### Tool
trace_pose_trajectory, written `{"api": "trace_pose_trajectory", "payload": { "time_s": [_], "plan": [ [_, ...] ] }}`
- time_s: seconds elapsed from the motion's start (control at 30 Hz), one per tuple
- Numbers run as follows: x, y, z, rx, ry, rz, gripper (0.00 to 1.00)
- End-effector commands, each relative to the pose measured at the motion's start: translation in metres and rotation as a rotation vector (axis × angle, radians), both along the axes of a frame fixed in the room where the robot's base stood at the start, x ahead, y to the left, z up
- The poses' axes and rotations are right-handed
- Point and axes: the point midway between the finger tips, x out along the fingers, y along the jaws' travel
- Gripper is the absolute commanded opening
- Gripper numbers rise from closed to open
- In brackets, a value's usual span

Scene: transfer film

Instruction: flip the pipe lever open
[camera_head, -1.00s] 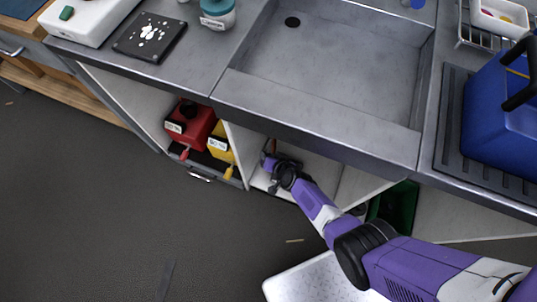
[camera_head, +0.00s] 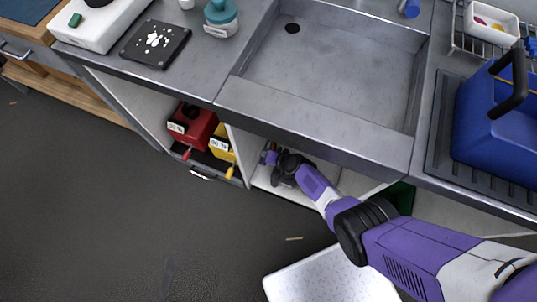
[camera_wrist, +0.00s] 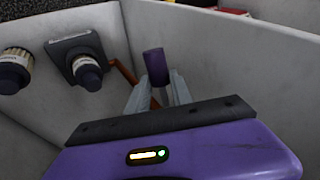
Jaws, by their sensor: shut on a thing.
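A purple rounded piece (camera_wrist: 155,66), apparently the pipe lever's grip, stands between the fingertips of my gripper (camera_wrist: 156,84) in the wrist view. The grey fingers are shut on it. An orange-brown bar (camera_wrist: 122,76) shows behind the left finger; whether it joins the purple piece is hidden. In the head view my gripper (camera_head: 270,158) reaches into the open cabinet under the sink. The pipe itself cannot be made out there, since the counter edge and my wrist cover much of the space.
Pale cabinet walls (camera_wrist: 230,50) stand close around my gripper. Two dark-capped fittings (camera_wrist: 88,75) are on the left wall. In the head view, red (camera_head: 195,124) and yellow (camera_head: 222,145) containers stand left of a divider. The sink (camera_head: 330,70) is above; a white speckled panel (camera_head: 325,280) lies below my arm.

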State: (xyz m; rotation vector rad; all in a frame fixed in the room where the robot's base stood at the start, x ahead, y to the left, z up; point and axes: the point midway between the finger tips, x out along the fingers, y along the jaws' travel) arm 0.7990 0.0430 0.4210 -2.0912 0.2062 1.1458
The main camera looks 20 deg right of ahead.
Motion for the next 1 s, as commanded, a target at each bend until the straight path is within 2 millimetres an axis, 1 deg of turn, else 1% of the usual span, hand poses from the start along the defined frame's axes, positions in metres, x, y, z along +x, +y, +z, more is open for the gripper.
{"api": "trace_pose_trajectory", "payload": {
  "time_s": [0.5,0.53,0.6,0.63,0.9,1.0],
  "plan": [
    [-0.0001,-0.0007,0.0006,0.007,0.007,-0.002,0.0],
    [-0.0001,-0.0006,0.0007,0.007,0.006,-0.002,0.32],
    [0.0,-0.0005,0.0007,0.007,0.006,-0.002,0.46],
    [0.0,-0.0005,0.0007,0.007,0.006,-0.001,0.49],
    [0.0,-0.0003,0.0009,0.006,0.006,0.0,0.49],
    [-0.0015,-0.0008,0.0041,0.006,0.006,0.0,0.49]
  ]
}}
